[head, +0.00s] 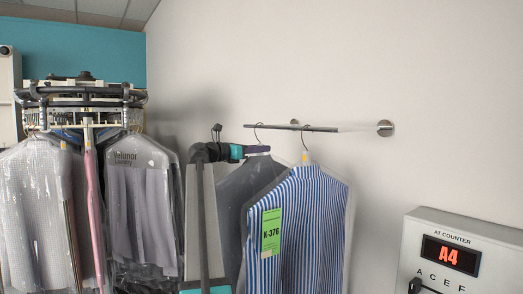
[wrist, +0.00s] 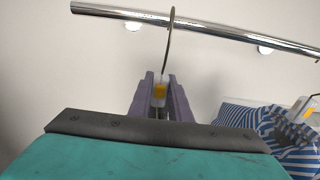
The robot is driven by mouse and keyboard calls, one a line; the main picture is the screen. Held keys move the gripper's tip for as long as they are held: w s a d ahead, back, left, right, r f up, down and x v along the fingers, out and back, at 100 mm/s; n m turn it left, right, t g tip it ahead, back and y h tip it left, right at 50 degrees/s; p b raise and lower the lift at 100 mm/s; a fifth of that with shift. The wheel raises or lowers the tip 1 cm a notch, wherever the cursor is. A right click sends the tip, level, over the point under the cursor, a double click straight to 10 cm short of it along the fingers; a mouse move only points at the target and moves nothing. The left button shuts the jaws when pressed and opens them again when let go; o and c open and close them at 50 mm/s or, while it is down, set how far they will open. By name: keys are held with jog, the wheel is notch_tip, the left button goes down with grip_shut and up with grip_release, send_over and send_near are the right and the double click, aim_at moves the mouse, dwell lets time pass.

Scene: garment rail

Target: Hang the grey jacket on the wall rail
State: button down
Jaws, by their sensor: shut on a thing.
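The grey jacket (head: 236,190) is in a clear cover and hangs beneath my gripper (head: 259,149), partly hidden by my arm and a striped shirt. The rail also shows in the wrist view (wrist: 225,32). I cannot tell whether the hook bears on the bar.
A blue-striped shirt (head: 300,215) with a green K-376 tag (head: 271,232) hangs just right of the jacket, close against it. A carousel (head: 85,100) with covered garments stands at the left. A counter box (head: 460,255) showing A4 is at lower right. The rail's right part is free.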

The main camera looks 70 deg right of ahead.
jog(key=c, duration=1.6)
grip_release()
jog(key=shift+a+r, duration=0.1)
jog(key=shift+r, duration=0.05)
jog(key=shift+o, duration=0.2)
jog(key=shift+f, duration=0.2)
jog(key=b+v, duration=0.4)
jog(key=v, duration=0.9)
jog(key=shift+w+a, duration=0.2)
jog(key=shift+a, duration=0.1)
jog(key=shift+o, duration=1)
jog(key=b+v, duration=0.2)
jog(key=v, duration=1.1)
